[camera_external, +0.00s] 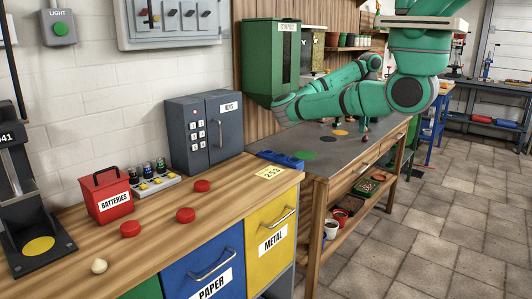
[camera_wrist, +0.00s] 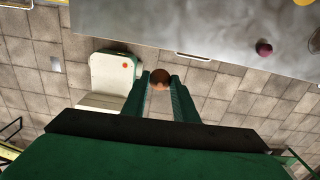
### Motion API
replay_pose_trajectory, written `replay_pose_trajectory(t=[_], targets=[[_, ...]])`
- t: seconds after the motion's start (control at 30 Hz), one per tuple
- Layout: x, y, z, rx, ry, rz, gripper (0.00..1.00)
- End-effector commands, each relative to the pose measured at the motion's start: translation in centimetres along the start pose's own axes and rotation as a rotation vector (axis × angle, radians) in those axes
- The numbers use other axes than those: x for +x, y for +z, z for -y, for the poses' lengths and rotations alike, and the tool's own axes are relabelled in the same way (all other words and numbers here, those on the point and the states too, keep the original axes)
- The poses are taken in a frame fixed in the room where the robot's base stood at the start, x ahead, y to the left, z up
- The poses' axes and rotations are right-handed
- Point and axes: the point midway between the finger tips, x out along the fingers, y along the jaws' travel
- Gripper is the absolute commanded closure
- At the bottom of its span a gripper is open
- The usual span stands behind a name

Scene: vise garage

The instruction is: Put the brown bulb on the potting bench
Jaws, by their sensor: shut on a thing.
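The brown bulb (camera_wrist: 160,76) is round and sits between the fingertips of my gripper (camera_wrist: 160,82) in the wrist view. The fingers are shut on it. The potting bench (camera_external: 350,153) has a grey top and wooden legs in the external view. Its grey top also fills the upper right of the wrist view (camera_wrist: 140,22). There, the bulb is just short of the bench edge in the picture, with paved floor around it. In the external view I cannot make out the fingers or the bulb; my arm reaches across the bench.
A purple round thing (camera_wrist: 264,48) lies on the bench. Green (camera_external: 303,155) and yellow (camera_external: 340,133) discs mark the bench top. A green dispenser (camera_external: 272,58) hangs behind it. A blue tray (camera_external: 280,159) lies by the near end. Bare grey top shows between these.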

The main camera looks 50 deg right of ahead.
Motion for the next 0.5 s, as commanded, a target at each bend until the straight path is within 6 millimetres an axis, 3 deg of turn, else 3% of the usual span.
replay_pose_trajectory(t=[0.2, 0.5], targets=[[0.4, -0.8, 1.5, 0.041, 0.001, -0.001, 0.95], [3.0, 2.8, 6.0, 0.038, 0.003, 0.000, 0.95]])
